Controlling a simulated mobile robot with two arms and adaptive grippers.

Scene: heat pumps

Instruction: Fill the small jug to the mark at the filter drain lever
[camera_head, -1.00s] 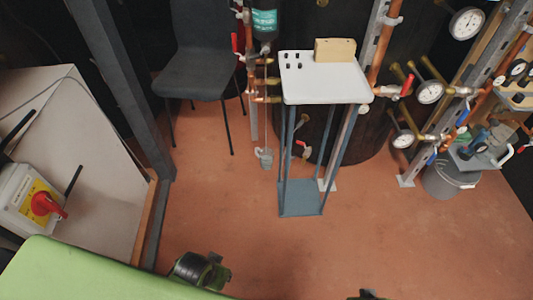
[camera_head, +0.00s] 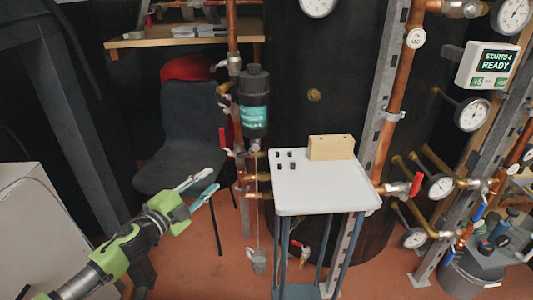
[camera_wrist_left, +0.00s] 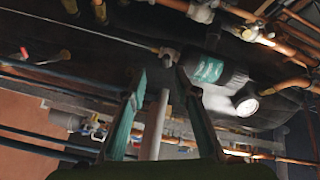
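The small grey jug (camera_head: 258,261) is low under the filter in the head view, at the lower end of a thin vertical line. The filter (camera_head: 254,105) is a dark cylinder with a teal label; it also shows in the left wrist view (camera_wrist_left: 210,70). A red lever (camera_head: 222,140) is just left of and below the filter; I cannot tell if it is the drain lever. My left gripper (camera_head: 202,187) is open and empty, left of the pipes and above the jug's height; its fingers also show in the left wrist view (camera_wrist_left: 160,80). My right gripper is out of view.
A white-topped stand (camera_head: 320,186) with a wooden block (camera_head: 331,148) is right of the filter line. A dark chair (camera_head: 183,150) is behind my left gripper. Copper pipes (camera_head: 402,80) and gauges (camera_head: 472,114) fill the right side.

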